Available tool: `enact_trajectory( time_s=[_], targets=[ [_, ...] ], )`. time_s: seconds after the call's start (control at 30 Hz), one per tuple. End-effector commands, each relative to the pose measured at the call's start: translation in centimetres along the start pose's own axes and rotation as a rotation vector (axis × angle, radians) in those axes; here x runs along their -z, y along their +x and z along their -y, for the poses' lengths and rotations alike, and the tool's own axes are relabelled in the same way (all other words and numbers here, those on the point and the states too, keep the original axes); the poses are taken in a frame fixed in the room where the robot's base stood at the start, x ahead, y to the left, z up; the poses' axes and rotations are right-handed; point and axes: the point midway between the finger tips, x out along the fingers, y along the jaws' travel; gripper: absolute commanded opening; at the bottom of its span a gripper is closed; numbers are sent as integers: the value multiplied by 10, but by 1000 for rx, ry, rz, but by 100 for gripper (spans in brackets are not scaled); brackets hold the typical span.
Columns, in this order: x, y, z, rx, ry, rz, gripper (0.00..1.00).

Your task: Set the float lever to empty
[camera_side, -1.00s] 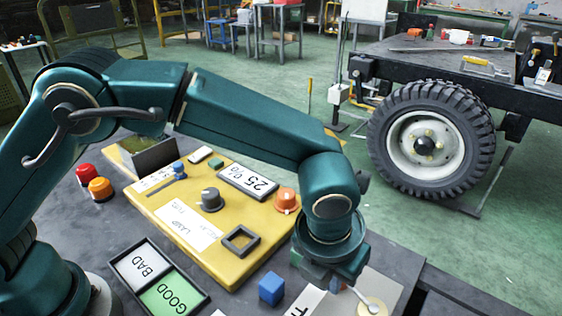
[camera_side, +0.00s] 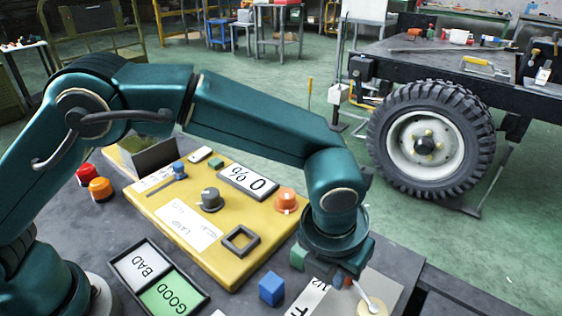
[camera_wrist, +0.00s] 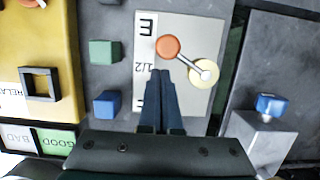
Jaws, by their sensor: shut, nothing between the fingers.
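The float lever (camera_wrist: 188,61) is a thin rod from a cream pivot disc (camera_wrist: 204,74) to an orange float (camera_wrist: 168,46). It lies on a pale plate (camera_wrist: 190,27) marked E, 1/2 and F. The float is between the E and 1/2 marks. My gripper (camera_wrist: 160,73) is shut and empty, its fingertips beside the float on the 1/2 side; I cannot tell whether they touch it. In the side view the pivot disc (camera_side: 371,306) shows, while my wrist hides much of the plate. The display (camera_side: 248,182) on the yellow panel reads 0 %.
A green block (camera_wrist: 104,52) and a blue block (camera_wrist: 106,104) lie left of the plate. Another blue piece (camera_wrist: 270,105) is at right. The yellow panel (camera_side: 222,262) holds knobs and a square frame. A BAD/GOOD tray (camera_side: 205,300) is in front.

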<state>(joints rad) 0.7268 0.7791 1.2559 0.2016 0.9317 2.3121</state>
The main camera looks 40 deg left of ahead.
Motion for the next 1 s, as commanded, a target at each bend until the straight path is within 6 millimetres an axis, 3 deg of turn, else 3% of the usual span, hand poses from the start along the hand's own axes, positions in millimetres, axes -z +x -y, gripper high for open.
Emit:
enact_trajectory(
  time_s=[0.37,0.67,0.8,1.0],
  targets=[
    [12,-4,0,0,1,0,0],
    [46,-13,-9,0,4,0,0],
    [41,-50,-10,7,-1,6,0],
    [41,-88,-12,5,1,5,0]
  ],
)
